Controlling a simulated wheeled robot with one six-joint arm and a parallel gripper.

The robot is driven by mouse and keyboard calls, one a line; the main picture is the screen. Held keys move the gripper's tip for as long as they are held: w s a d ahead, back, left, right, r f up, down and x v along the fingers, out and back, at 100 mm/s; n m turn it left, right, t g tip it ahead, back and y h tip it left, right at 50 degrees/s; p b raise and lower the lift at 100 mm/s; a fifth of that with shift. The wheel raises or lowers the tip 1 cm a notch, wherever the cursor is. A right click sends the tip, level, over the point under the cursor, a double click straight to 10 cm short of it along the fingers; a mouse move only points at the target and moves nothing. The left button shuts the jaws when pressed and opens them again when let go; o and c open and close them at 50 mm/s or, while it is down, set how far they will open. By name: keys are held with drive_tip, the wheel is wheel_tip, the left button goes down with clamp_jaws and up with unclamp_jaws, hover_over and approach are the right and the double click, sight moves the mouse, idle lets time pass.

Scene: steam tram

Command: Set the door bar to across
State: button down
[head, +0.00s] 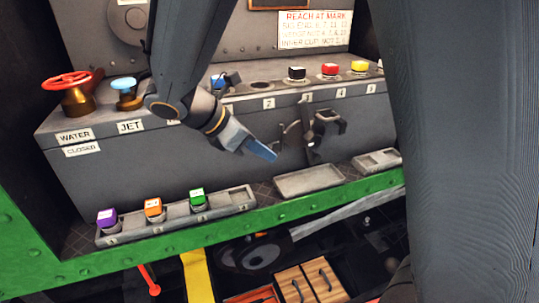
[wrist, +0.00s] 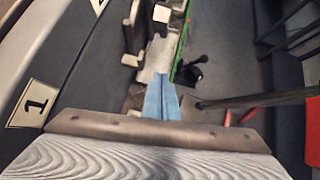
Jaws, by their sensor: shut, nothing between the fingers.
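My gripper (head: 262,150) has blue fingers, which are shut and empty. It hangs in front of the grey cabinet face, left of a dark bracket or clamp (head: 328,122). In the wrist view the closed fingers (wrist: 161,100) point away from the camera. I cannot tell for certain which part is the door bar. A pale grey bar (head: 350,214) slants below the green edge at the right, apart from my gripper. A dark bar (wrist: 255,100) runs to the right edge of the wrist view; whether it is the same bar is unclear.
A grey cabinet (head: 75,185) carries a red valve wheel (head: 67,82), a blue knob (head: 123,84) and coloured cubes along its top. A lower rack (head: 240,203) holds purple, orange and green cubes. A green ledge (head: 262,218) runs in front. A red lever (head: 149,280) stands below.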

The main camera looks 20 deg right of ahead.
drive_tip(key=s+d+f+m+y, duration=0.3)
drive_tip(key=s+f+m+y, duration=0.1)
drive_tip(key=m, duration=0.6)
drive_tip(key=s+d+f+m+g+y, duration=0.1)
drive_tip(key=s+d+f+m+y, duration=0.2)
drive_tip(key=s+f+m, duration=0.3)
drive_tip(key=s+m+y, duration=0.1)
drive_tip(key=m, duration=0.3)
drive_tip(key=shift+s+m+g+y, duration=0.15)
drive_tip(key=shift+m+g+y, duration=0.15)
drive_tip(key=shift+m, duration=0.1)
